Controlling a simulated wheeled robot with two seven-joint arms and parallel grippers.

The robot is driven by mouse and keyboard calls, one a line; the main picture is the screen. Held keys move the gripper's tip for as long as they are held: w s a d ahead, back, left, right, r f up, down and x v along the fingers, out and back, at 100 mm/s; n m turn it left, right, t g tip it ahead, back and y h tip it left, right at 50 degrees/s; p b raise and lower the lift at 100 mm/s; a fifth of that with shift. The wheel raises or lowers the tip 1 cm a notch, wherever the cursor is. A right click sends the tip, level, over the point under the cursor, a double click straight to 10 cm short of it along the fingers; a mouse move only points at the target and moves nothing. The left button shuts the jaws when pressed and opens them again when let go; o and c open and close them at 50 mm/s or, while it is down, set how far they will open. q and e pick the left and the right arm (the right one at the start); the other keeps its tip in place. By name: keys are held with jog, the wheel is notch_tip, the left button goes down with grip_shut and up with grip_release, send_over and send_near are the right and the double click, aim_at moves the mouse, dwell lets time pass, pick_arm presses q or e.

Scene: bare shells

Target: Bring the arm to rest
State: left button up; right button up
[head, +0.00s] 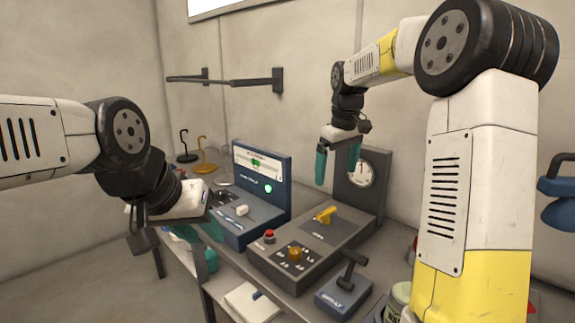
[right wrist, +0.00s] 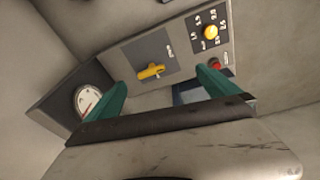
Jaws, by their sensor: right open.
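My right gripper (head: 338,164) hangs above the back part of a grey control box, its two teal fingers apart with nothing between them. In the right wrist view its fingers (right wrist: 160,93) also stand apart and empty. My left gripper (head: 208,242) is low at the left, near the front edge of the bench; teal parts of it show, but my wrist hides much of it. The grey control box (head: 262,267) carries a yellow lever (head: 325,214), an amber knob (head: 295,254) and a red button (head: 269,236). A round dial gauge (head: 361,173) stands on its back panel.
A blue-grey device (head: 262,209) with a lit display stands left of the control box. A small lever box (head: 343,296) is in front. Hook stands (head: 205,155) are at the back left, a wall rail (head: 225,81) above. Cans crowd the right end near my right arm.

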jog(key=s+r+m+t, duration=0.2)
jog(key=s+r+m, duration=0.15)
jog(key=s, duration=1.15)
jog(key=s+f+m+t+y, duration=0.1)
jog(key=s+f+m+t, duration=0.1)
jog(key=s, duration=1.1)
jog(key=shift+f+m+y, duration=0.4)
jog(key=shift+f+m, duration=0.05)
jog(key=shift+f, duration=0.5)
